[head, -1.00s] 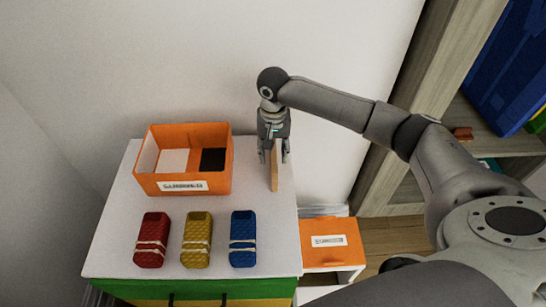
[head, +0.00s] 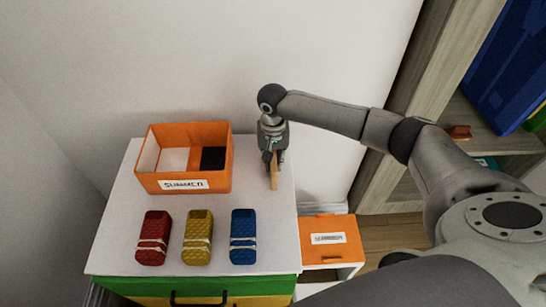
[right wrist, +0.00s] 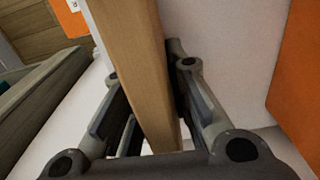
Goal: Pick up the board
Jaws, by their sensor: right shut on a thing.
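The board (head: 274,178) is a thin light-wood piece standing on edge on the white table top (head: 268,219), to the right of the orange box. My right gripper (head: 273,160) comes down on it from above and is shut on it, one finger on each side. In the right wrist view the board (right wrist: 142,70) runs between the fingers (right wrist: 150,118). Its lower edge seems to be at the table top; I cannot tell whether it touches. My left gripper is not in view.
An open orange box (head: 185,184) labelled SUMMER stands at the back left. Red (head: 153,238), yellow (head: 198,238) and blue (head: 243,237) banded blocks lie along the front. A lidded orange box (head: 330,240) is lower right. A wall is close behind; shelves (head: 425,130) stand right.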

